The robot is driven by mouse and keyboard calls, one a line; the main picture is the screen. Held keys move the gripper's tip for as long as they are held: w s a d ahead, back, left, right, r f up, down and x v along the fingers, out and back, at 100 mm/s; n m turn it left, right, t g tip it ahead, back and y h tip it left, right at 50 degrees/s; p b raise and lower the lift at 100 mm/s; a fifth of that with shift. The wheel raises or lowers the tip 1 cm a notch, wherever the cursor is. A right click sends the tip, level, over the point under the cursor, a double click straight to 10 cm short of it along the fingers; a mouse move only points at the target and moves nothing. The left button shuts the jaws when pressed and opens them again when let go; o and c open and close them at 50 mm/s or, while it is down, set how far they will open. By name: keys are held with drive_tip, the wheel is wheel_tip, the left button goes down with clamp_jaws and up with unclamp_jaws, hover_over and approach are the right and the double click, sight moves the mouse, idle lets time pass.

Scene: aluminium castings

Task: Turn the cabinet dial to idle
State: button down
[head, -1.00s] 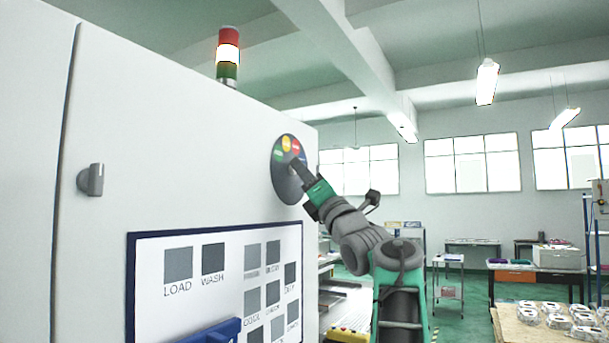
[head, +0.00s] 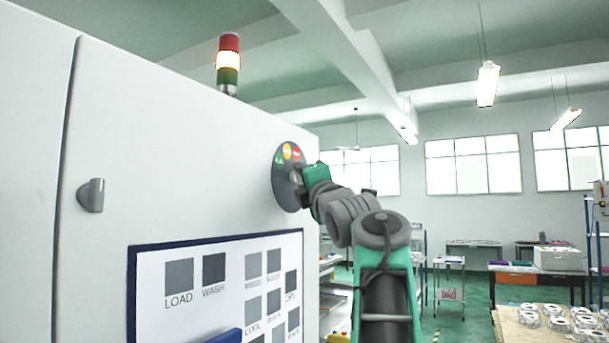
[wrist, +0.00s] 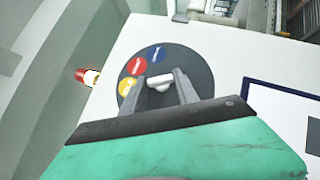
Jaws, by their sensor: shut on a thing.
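The cabinet dial (head: 284,192) is a dark round plate on the white cabinet's front, with green, yellow and red labels near its top in the head view. In the wrist view the dial plate (wrist: 195,62) shows blue, red and yellow labels; the green one is not visible there. A pale knob (wrist: 159,82) sits at its middle. My gripper (wrist: 162,88) is at the dial, its two grey fingers on either side of the knob and shut on it. In the head view my gripper (head: 298,172) hides part of the dial. I cannot read the label words or the knob's pointing.
A signal tower (head: 228,62) stands on the cabinet, its middle section bright. A grey latch (head: 91,195) is on the left door. A blue-framed board (head: 140,262) with grey squares hangs below the dial. A table with castings (head: 545,318) is at right.

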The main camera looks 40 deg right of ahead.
drive_tip(key=shift+a+r+m+g+p, duration=0.1)
drive_tip(key=shift+r+m+g+p, duration=0.05)
drive_tip(key=shift+m+g+p, duration=0.55)
drive_tip(key=c, duration=0.9)
unclamp_jaws()
drive_tip(key=b+v, duration=0.4)
drive_tip(key=v, duration=0.3)
drive_tip(key=shift+s+a, duration=0.15)
drive_tip(key=shift+s, duration=0.15)
